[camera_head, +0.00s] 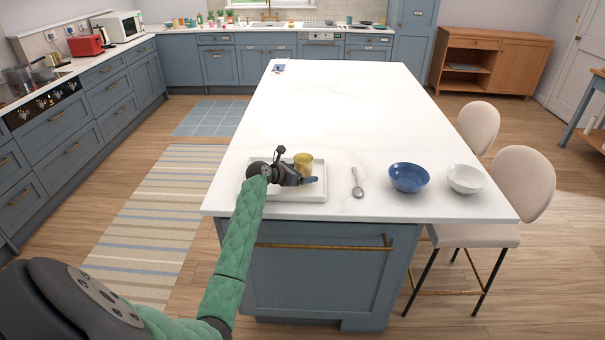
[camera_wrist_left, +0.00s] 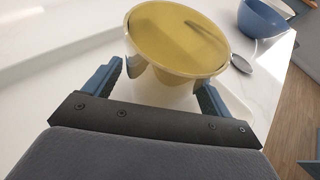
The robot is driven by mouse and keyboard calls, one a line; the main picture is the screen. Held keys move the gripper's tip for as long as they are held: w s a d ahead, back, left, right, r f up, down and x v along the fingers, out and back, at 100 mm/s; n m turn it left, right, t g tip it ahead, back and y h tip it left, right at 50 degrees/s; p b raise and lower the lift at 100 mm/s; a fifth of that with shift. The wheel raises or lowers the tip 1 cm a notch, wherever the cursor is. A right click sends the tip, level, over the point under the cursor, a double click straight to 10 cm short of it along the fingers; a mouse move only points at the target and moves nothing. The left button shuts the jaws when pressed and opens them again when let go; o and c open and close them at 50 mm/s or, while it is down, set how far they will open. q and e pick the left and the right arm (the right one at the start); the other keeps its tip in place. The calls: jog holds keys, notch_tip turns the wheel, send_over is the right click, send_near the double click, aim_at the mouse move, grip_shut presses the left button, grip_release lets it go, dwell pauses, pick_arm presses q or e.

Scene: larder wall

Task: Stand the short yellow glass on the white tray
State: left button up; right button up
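The short yellow glass (camera_head: 303,160) stands upright, apparently on the white tray (camera_head: 318,190) at the near left of the island. In the left wrist view the glass (camera_wrist_left: 178,40) fills the top middle, its wide rim towards the camera. My left gripper (camera_head: 300,176) is low over the tray, right at the glass. Its two blue fingers (camera_wrist_left: 160,82) are apart, one on each side of the glass's lower part. A small gap seems to show at the left finger; contact at the right one is unclear. The glass's base is partly hidden. My right gripper is not in view.
To the right of the tray lie a spoon (camera_head: 357,183), a blue bowl (camera_head: 408,178) and a white bowl (camera_head: 466,179). The rest of the white island top (camera_head: 340,110) is mostly clear. Two pale stools (camera_head: 522,180) stand at its right side.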

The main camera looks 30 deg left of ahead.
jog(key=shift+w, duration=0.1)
pick_arm(q)
jog(key=shift+s, duration=0.1)
jog(key=b+v, duration=0.3)
jog(key=v, duration=0.9)
jog(key=shift+r, duration=0.2)
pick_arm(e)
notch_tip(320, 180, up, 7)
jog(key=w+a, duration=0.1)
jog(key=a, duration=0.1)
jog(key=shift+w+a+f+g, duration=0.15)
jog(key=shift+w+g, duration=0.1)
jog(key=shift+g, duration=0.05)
pick_arm(q)
jog(key=shift+f, duration=0.1)
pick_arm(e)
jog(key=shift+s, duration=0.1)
